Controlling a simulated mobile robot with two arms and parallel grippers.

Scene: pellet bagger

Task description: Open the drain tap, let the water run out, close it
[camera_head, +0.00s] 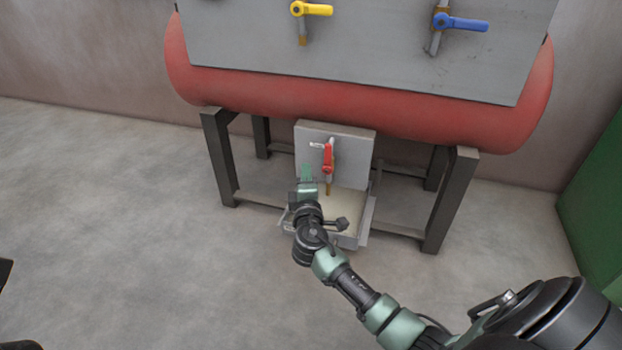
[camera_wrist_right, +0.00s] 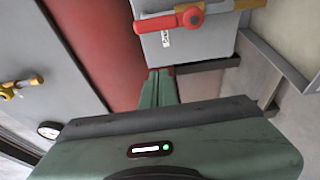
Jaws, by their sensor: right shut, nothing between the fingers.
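The red drain tap handle (camera_head: 328,157) is on a small grey panel (camera_head: 350,150) under the tank. It stands upright, roughly in line with its brass outlet (camera_head: 328,188). It also shows in the right wrist view (camera_wrist_right: 170,22). I see no clear stream of water. A tray (camera_head: 350,203) sits below the outlet, partly hidden by my right arm. My right gripper (camera_head: 306,174) is shut and empty, left of the handle and apart from it. Its closed fingers also show in the wrist view (camera_wrist_right: 160,86). My left gripper is not in view.
The red tank (camera_head: 290,98) rests on dark legs (camera_head: 450,200). Its grey upper panel (camera_head: 370,45) carries a yellow-handled valve (camera_head: 312,9) and a blue-handled valve (camera_head: 462,23). A gauge (camera_wrist_right: 49,130) shows in the wrist view. A green object (camera_head: 597,190) stands right.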

